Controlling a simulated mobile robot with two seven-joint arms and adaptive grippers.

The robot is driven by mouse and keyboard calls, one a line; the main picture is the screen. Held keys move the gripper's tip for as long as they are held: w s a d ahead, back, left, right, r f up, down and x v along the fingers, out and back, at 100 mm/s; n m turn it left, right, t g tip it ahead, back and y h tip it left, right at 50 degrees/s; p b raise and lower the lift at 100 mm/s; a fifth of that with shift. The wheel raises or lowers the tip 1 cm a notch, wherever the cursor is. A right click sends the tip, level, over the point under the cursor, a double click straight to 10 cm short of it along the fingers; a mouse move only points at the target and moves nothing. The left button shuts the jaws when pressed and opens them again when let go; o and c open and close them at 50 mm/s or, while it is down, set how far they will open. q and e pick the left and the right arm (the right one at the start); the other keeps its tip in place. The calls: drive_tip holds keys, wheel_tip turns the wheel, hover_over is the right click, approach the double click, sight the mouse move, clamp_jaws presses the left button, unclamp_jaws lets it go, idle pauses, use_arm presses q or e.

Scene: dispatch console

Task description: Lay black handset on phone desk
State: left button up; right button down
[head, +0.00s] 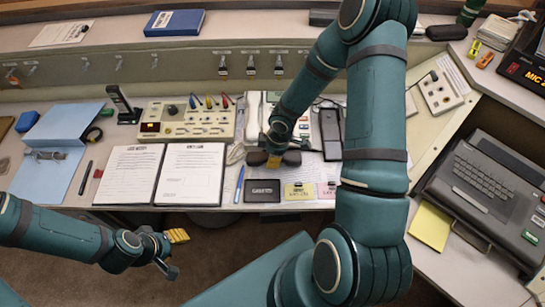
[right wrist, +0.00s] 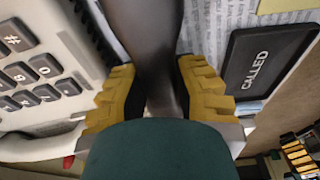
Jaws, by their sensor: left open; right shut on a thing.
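A black handset (head: 291,158) lies crosswise in my right gripper (head: 273,162), near the front of the back counter. In the right wrist view the handset (right wrist: 146,45) runs between the two yellow finger pads of the gripper (right wrist: 160,95), which are shut on it. A pale phone with dark keys (right wrist: 35,75) is to the left in that view. In the head view my arm hides much of the phone area; a pale strip (head: 253,115) shows beside it. My left gripper (head: 176,253) is open and empty over the floor, in front of the counter.
A dark lettered plate (head: 262,191) lies just in front of the handset, with yellow (head: 298,191) and pink notes beside it. An open binder (head: 163,173) lies to the left, a switch panel (head: 190,118) behind it. A dark slab (head: 331,132) lies to the right.

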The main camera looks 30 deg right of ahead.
drive_tip(key=shift+f, duration=0.2)
drive_tip(key=c, duration=1.1)
unclamp_jaws()
drive_tip(key=shift+r, duration=0.1)
drive_tip(key=shift+c, duration=0.2)
drive_tip(key=shift+r, duration=0.15)
